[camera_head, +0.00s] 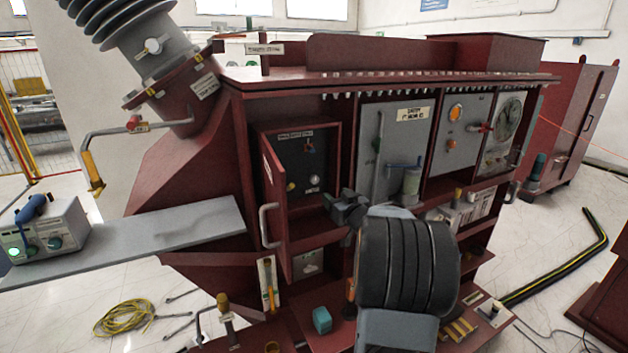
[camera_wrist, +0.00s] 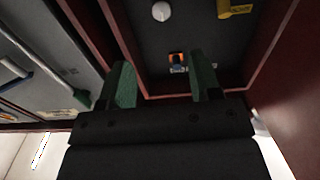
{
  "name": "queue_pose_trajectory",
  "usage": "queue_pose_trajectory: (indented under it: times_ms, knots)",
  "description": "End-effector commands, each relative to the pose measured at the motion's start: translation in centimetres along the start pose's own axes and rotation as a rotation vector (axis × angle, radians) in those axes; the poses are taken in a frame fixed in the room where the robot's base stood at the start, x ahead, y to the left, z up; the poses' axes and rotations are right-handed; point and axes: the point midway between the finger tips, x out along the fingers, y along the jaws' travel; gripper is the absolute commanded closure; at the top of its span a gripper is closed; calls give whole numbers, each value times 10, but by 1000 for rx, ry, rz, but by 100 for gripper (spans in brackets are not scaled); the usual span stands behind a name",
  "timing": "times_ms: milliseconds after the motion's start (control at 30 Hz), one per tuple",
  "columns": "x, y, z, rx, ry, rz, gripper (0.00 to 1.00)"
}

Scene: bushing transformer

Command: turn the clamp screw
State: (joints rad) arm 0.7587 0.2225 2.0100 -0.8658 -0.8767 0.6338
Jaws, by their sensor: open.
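No part can be read as the clamp screw for certain. In an open red cabinet, a dark panel (camera_head: 302,160) bears a pale round knob (camera_wrist: 161,11), a yellow knob (camera_wrist: 235,8) and a small orange-and-blue switch (camera_wrist: 178,58). My gripper (camera_head: 338,203) is in front of the right side of this cabinet. In the wrist view my gripper (camera_wrist: 164,77) has its two green-padded fingers apart, with nothing between them. The panel lies beyond the fingertips, and the view appears upside down compared with the head view.
The cabinet's red door (camera_head: 272,190) stands open at left with a grey handle (camera_head: 268,226). A grey panel (camera_head: 392,145) with a long lever is to the right. A grey shelf (camera_head: 150,235) holds a control box (camera_head: 42,235). A bushing (camera_head: 150,45) carries a white knob.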

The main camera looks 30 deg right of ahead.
Motion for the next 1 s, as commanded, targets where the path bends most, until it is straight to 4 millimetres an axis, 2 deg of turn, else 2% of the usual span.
queue_pose_trajectory:
  times_ms: [167,600,800,1000]
  knots:
    - [23,-2,-2,13,1,-6,42]
    - [103,0,-1,11,-1,0,42]
    - [125,1,-1,11,-1,2,42]
    - [133,1,0,11,0,3,42]
